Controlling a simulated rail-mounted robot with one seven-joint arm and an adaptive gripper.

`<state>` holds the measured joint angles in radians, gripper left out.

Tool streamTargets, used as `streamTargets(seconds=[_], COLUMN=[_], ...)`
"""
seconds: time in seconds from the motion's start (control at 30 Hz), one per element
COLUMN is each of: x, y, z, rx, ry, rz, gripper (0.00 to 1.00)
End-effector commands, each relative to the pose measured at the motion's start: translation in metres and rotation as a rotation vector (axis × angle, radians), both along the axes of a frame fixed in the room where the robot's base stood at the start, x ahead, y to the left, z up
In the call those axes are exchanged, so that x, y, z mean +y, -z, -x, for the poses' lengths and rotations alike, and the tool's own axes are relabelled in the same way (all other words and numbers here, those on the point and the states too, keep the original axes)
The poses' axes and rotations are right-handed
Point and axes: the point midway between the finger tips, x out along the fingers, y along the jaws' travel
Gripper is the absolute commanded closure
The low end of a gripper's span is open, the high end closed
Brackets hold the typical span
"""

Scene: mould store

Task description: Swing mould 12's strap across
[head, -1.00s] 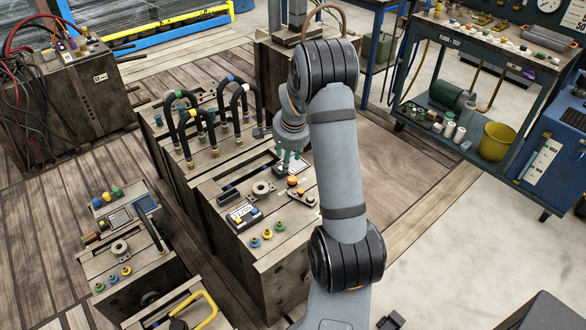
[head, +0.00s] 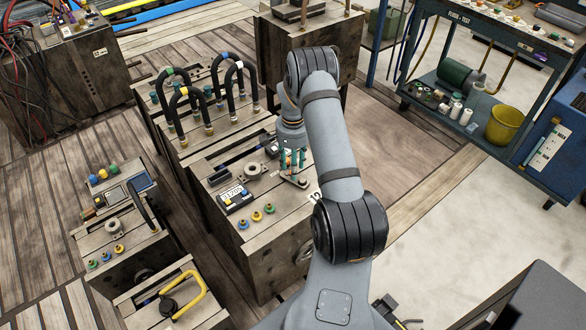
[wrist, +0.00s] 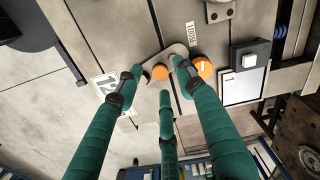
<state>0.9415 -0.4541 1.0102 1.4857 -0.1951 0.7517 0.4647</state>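The strap, a small grey metal plate (wrist: 150,62), lies slantwise on top of the mould block (head: 268,268) in the wrist view. An orange knob (wrist: 160,72) stands on or beside it, with a larger orange knob (wrist: 204,66) to the right. A "LOOSE" label (wrist: 193,33) is above. A white number plate (wrist: 107,85), partly hidden, lies at left. My gripper (wrist: 160,77) has three teal fingers spread around the smaller knob, with visible gaps; contact with the strap is unclear. In the head view my gripper (head: 293,160) points down at the strap (head: 298,182), mostly hiding it.
Black hoses (head: 208,100) arch over the mould behind. A panel (head: 234,196) and coloured knobs (head: 257,215) lie left of my gripper. In the wrist view a white-faced box (wrist: 244,86) sits right of the larger knob. Open floor (head: 470,210) lies at right.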

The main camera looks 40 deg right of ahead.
Motion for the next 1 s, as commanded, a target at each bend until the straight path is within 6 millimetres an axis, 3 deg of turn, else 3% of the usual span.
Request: streamTargets(seconds=[0.2,0.47,1.0], x=[0.000,0.000,0.000], y=[0.015,0.016,0.016], z=[0.000,-0.001,-0.001], rx=[-0.001,-0.001,-0.002], ry=[0.002,0.002,0.001], rz=[0.001,0.001,0.001], gripper=[0.62,0.62,0.94])
